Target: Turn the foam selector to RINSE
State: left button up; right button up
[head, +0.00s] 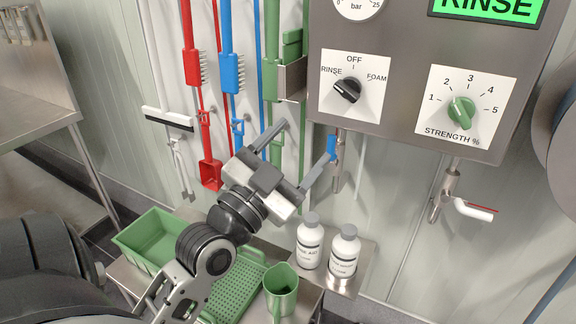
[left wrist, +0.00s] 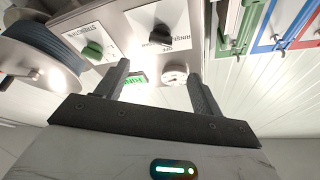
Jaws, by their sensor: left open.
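The foam selector is a black knob (head: 347,90) on a white plate marked RINSE, OFF and FOAM. Its pointer is turned up and left, toward RINSE. The green display (head: 490,8) above reads RINSE. My left gripper (head: 292,148) is open and empty, below and left of the selector, with its fingers apart from it. In the left wrist view, which is upside down, the selector knob (left wrist: 161,36) shows beyond and between the open fingers (left wrist: 158,78). My right gripper is in neither view.
A green strength knob (head: 461,112) sits right of the selector, with a tap (head: 470,208) below the panel. Red, blue and green brushes hang at left. Two white bottles (head: 310,242), a green jug (head: 281,290) and a green tray (head: 160,238) stand below my gripper.

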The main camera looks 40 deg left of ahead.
pick_arm(q)
jog(key=shift+v, duration=0.95)
